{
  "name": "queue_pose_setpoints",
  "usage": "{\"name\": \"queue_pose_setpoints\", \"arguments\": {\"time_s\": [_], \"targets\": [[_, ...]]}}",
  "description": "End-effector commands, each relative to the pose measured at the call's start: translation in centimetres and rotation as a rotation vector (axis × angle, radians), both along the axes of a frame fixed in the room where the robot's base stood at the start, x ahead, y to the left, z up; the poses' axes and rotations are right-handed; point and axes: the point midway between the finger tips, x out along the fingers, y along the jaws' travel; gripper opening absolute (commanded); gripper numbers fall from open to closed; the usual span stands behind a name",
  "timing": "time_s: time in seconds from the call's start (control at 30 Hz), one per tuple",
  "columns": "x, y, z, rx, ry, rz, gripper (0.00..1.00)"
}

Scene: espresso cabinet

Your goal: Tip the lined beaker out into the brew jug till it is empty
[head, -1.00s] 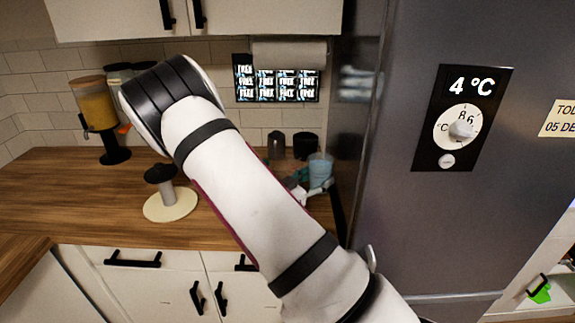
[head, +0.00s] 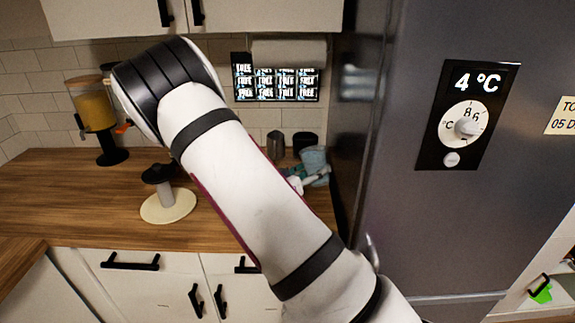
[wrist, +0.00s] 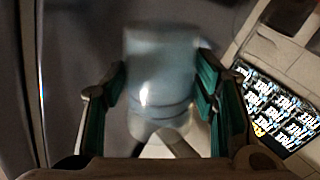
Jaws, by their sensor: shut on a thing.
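The lined beaker (head: 314,159), pale blue and see-through, is at the back right of the counter in the head view, tilted. My gripper (head: 302,182) is shut on it, partly hidden behind my arm. In the wrist view the beaker (wrist: 160,85) sits between the green-padded fingers of my gripper (wrist: 161,70), with dark lines around it. Its contents cannot be made out. A grey metal vessel (head: 276,145) and a black vessel (head: 303,141) stand behind it. I cannot tell which, if either, is the brew jug.
A tall grey fridge (head: 440,220) stands close on the right of the beaker. The wooden counter (head: 70,195) has free room at left.

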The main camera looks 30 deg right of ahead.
Motion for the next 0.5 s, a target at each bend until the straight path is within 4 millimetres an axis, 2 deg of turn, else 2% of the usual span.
{"name": "queue_pose_setpoints", "arguments": {"time_s": [0.5], "targets": [[0.47, 0.08, 0.40, -0.013, 0.069, 0.000, 0.26]]}}
